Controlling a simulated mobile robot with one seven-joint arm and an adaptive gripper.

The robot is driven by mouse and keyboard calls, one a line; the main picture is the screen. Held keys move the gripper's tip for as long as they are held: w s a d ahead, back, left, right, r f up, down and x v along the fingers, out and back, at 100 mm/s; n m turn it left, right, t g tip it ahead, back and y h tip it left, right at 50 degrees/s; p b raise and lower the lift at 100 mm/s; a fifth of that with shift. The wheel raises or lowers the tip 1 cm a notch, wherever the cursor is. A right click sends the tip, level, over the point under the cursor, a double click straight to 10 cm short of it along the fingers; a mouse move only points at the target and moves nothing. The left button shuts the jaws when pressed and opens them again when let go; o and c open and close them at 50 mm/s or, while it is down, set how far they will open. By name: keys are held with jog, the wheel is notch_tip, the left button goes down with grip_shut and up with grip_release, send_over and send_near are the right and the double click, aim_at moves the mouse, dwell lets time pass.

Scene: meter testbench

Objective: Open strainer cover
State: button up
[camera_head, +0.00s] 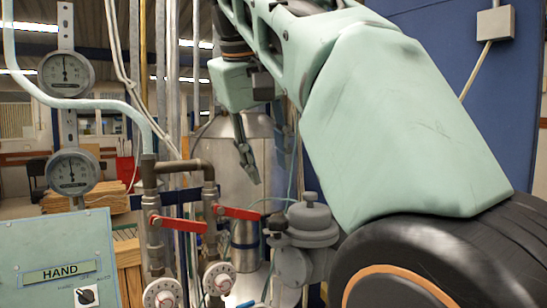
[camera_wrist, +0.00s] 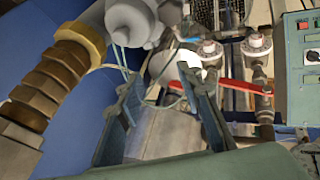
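A grey metal fitting with a wide round cover and a small knob on top, which looks like the strainer (camera_head: 308,225), stands upright at lower centre right in the head view. Its cover seems seated. A pale grey rounded fitting (camera_wrist: 130,20), probably the same one, shows at the top of the wrist view, partly cut off. My gripper (camera_head: 249,163) hangs above and left of the strainer in the head view, apart from it. In the wrist view my gripper (camera_wrist: 160,80) has its two fingers spread with nothing clearly held between them.
Pipes with two red-handled valves (camera_head: 180,224) stand left of the strainer. Two round gauges (camera_head: 66,74) and a green panel marked HAND (camera_head: 62,262) are further left. A metal cylinder (camera_head: 225,165) stands behind my gripper. Thin cables hang nearby.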

jog(key=s, duration=0.2)
jog(key=s+a, duration=0.1)
jog(key=s, duration=0.2)
jog(key=shift+s+a, duration=0.2)
jog(key=shift+s, duration=0.15)
